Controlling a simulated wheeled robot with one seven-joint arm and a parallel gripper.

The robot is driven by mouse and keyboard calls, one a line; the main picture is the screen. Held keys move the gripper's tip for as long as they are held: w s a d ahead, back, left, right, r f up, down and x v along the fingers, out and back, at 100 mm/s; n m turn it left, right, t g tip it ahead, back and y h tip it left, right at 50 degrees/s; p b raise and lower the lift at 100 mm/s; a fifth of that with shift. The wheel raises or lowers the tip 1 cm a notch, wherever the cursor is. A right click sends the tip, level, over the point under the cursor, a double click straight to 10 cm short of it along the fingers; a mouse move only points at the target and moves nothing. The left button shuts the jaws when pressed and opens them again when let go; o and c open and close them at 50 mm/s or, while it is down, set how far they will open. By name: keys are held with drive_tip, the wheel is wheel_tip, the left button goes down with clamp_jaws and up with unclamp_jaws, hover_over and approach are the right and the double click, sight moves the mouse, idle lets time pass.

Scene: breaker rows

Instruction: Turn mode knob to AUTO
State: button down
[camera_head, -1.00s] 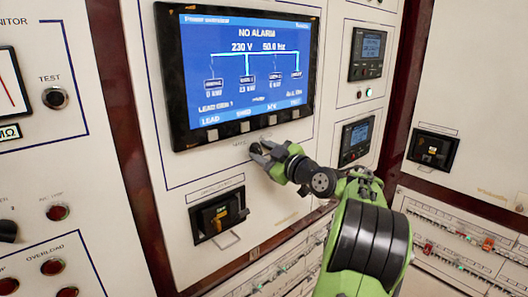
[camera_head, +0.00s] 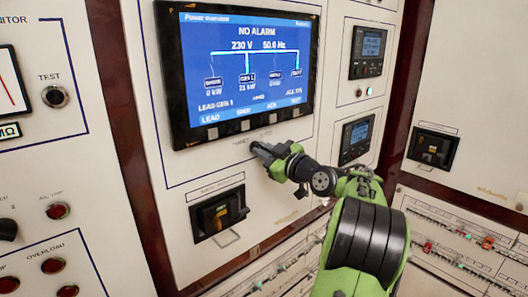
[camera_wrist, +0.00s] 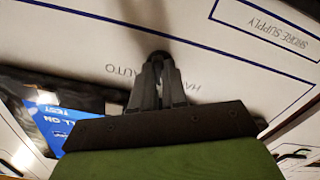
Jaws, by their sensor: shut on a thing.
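The mode knob is a small dark round knob on the pale panel below the large screen. It shows in the wrist view (camera_wrist: 160,56) at the fingertips, partly hidden by them. Lettering reading AUTO (camera_wrist: 122,70) and a partly covered label starting HA are printed on the panel beside it. My gripper (camera_head: 261,151) reaches the panel from the right in the head view, and its fingers hide the knob there. In the wrist view my gripper (camera_wrist: 160,72) has its two dark fingers close together, shut on the knob. Which way the knob points cannot be made out.
The large screen (camera_head: 245,70) reads NO ALARM just above my gripper. A black breaker (camera_head: 219,214) sits below left. Two small display units (camera_head: 368,52) (camera_head: 357,138) are to the right.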

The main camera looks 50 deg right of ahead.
drive_tip(key=m+p, duration=0.4)
drive_tip(key=m, duration=0.8)
drive_tip(key=shift+m, duration=0.3)
idle(0.4)
drive_tip(key=c, duration=1.2)
unclamp_jaws()
drive_tip(key=shift+o, duration=0.2)
drive_tip(key=shift+s, duration=0.15)
drive_tip(key=b+v, duration=0.2)
drive_tip(key=v, duration=1.3)
drive_tip(key=shift+s, duration=0.25)
drive_tip(key=shift+a, duration=0.1)
